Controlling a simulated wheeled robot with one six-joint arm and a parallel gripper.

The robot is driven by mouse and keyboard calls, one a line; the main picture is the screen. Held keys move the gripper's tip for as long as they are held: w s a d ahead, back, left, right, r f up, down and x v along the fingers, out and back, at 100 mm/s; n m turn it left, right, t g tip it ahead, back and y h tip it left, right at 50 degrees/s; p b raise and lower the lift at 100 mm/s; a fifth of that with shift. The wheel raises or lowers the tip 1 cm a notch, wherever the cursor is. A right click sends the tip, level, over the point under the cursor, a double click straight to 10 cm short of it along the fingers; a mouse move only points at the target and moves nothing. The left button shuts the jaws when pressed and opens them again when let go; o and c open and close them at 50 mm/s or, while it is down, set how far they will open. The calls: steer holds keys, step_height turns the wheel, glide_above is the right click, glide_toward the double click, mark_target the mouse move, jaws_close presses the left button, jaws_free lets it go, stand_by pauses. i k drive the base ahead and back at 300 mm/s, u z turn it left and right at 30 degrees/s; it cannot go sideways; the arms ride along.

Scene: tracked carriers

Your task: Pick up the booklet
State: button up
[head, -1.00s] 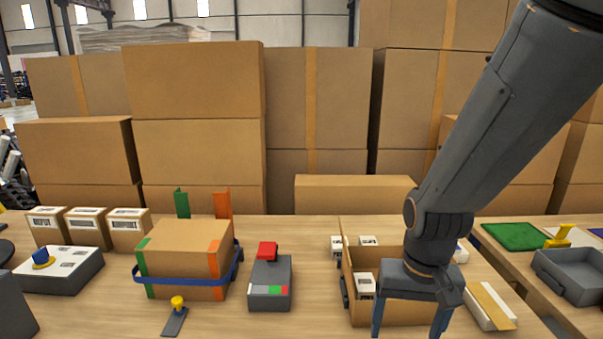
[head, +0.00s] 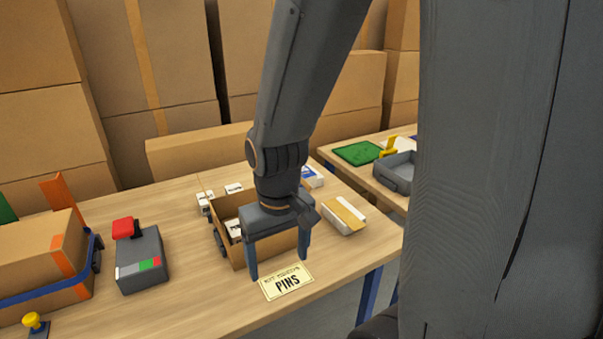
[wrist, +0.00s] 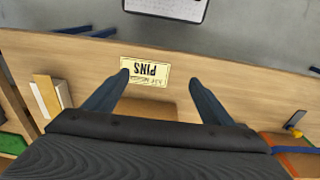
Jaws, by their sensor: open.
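No thing in view is clearly a booklet. A small white-and-blue item (head: 312,178) lies behind the carton, partly hidden by my arm. My gripper (head: 278,268) is open and empty, pointing down over the carton's front; its fingers also show in the wrist view (wrist: 160,78). Its height above the card is unclear.
The open carton (head: 236,252) holds white labelled boxes. Left of it stand a grey device with a red top (head: 142,262) and a strapped carton (head: 35,260). A second table with a grey tray (head: 396,172) is at the right, beyond a gap. Tall cartons line the back.

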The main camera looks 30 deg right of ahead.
mark_target(308, 175)
steer(key=u, duration=2.55)
steer(key=k, duration=1.15)
steer(key=z, duration=2)
steer(key=i, duration=0.5)
